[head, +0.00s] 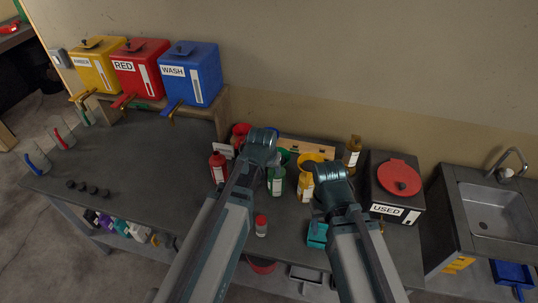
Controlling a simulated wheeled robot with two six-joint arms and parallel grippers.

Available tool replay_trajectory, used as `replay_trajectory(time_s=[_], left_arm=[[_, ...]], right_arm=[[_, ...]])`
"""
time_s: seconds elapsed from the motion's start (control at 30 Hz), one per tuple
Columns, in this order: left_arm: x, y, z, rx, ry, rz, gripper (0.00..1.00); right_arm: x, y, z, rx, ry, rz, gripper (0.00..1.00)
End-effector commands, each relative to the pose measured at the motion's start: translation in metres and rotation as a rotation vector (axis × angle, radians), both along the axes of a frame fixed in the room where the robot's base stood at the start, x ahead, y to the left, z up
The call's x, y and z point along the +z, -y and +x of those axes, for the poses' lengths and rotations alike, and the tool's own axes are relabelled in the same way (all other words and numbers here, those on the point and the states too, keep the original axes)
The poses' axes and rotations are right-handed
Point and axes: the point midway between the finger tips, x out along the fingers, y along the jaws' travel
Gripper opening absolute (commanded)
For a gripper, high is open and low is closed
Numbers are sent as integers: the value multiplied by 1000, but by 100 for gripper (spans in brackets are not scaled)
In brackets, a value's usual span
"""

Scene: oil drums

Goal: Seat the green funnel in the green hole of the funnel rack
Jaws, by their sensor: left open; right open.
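A green rim, likely the green funnel (284,156), shows just right of my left gripper, partly hidden. A pale wooden board, likely the funnel rack (308,147), lies behind it near the wall; its green hole cannot be made out. My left gripper (262,148) is open above the back of the bench, left of the green rim, and its fingers are mostly hidden by the arm. My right gripper (328,186) is open to the right, near the yellow containers. No object shows held in either.
A red bottle (218,166), green labelled container (277,181), yellow container (306,187) and amber bottle (352,151) crowd around the grippers. A small red-capped jar (261,226) and teal box (317,235) stand in front. The USED bin (395,187) is right. The left bench is mostly clear.

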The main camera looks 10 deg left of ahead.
Motion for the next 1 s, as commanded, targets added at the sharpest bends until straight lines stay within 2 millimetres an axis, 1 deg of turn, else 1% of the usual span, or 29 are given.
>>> replay_trajectory(time_s=[0.03, 0.17, 0.37, 0.47, 0.67, 1.0], left_arm=[[6, -2, 3, 6, 8, -3, 55], [6, -4, 5, 9, 15, -4, 55], [1, -4, 6, 9, 14, -3, 55], [-5, -3, 8, 9, 13, -3, 55], [-26, -3, 16, 9, 13, -3, 55], [-73, -2, 35, 8, 13, -3, 55]], right_arm=[[5, 0, 0, -1, 0, 0, 50], [5, 0, 0, -1, 0, 0, 50], [0, 0, 0, 0, 0, 0, 50], [-6, 0, 0, 1, 0, 0, 50], [-27, 0, 0, 5, 1, 0, 50], [-75, 0, 1, 2, 3, 0, 50]])
